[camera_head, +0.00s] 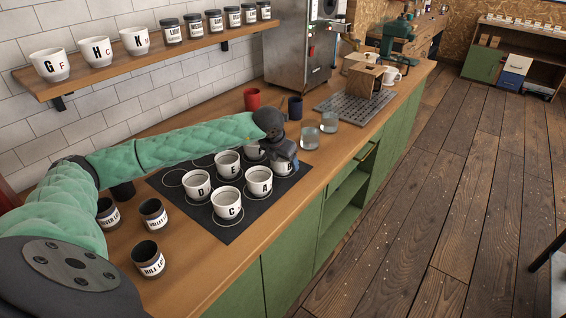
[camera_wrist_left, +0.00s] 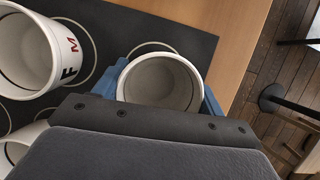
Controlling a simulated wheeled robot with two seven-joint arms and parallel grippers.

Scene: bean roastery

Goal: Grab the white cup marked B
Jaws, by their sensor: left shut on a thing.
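The white cup marked B (camera_head: 285,168) stands at the right side of the dark mat (camera_head: 238,232), its letter partly hidden by my left gripper (camera_head: 284,150). In the left wrist view, the blue fingers sit on either side of the white cup (camera_wrist_left: 160,82), shut on it. The cup is upright and looks empty; a printed ring shows on the mat just beyond it. My right gripper is in neither view.
White cups marked A (camera_head: 258,184), C (camera_head: 227,204), D (camera_head: 196,186) and E (camera_head: 228,164) stand close by on the mat. A cup marked F (camera_wrist_left: 30,60) is beside the held one. Dark jars (camera_head: 148,259) stand at front left; glasses (camera_head: 310,138) stand behind.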

